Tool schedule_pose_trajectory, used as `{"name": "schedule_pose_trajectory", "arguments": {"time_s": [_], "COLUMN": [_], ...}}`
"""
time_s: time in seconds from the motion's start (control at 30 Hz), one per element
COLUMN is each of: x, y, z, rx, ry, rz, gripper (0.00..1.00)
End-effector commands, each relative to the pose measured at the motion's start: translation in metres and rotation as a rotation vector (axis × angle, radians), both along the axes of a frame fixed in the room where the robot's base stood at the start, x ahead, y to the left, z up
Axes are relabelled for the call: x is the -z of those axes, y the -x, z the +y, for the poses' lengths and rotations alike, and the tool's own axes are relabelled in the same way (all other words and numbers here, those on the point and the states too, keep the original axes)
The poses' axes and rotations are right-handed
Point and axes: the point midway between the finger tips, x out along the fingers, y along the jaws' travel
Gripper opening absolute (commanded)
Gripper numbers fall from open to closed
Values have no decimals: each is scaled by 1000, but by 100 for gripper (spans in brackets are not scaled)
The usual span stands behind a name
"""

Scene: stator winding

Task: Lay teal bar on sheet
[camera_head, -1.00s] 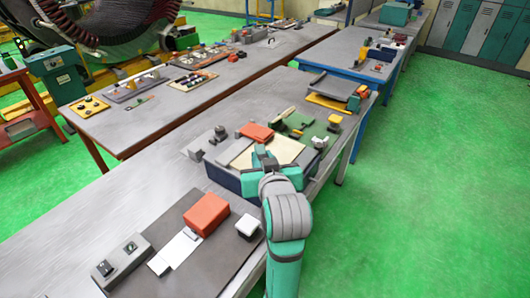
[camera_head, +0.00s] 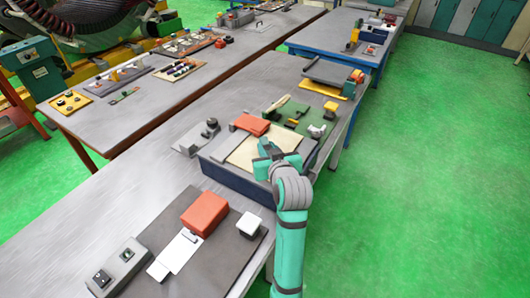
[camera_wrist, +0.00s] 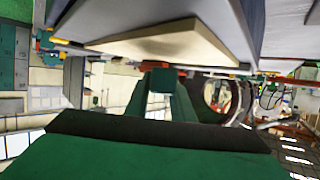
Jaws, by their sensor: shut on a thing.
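The cream sheet (camera_head: 247,157) lies flat in a dark blue-sided tray (camera_head: 236,184) on the near workbench. My gripper (camera_head: 267,151) is over the right part of the sheet and hides some of it. The gripper is shut on a small teal piece, which I take for the teal bar; its outline merges with my teal arm in the head view. In the wrist view a teal shape (camera_wrist: 160,92) stands in front of the cream sheet (camera_wrist: 175,42). I cannot tell whether the bar touches the sheet.
An orange block (camera_head: 250,125) is at the sheet's far left edge. A green board (camera_head: 298,120) with small parts lies behind and to the right. Nearer are a red block (camera_head: 205,213), a white-topped block (camera_head: 249,224) and a grey control box (camera_head: 120,266).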

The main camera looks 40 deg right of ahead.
Motion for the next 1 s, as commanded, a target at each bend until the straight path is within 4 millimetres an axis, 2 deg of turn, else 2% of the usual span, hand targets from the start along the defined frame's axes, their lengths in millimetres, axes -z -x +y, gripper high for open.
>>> {"name": "schedule_pose_trajectory", "arguments": {"time_s": [0.03,0.17,0.57,0.6,0.67,1.0], "x": [10,21,25,26,25,23], "y": [1,1,3,2,2,1], "z": [0,0,-4,-3,-3,-1], "rx": [0,0,7,6,4,2], "ry": [-2,-2,-1,-1,0,0], "rz": [2,1,0,0,0,0], "gripper": [0,0,0,24,38,40]}}
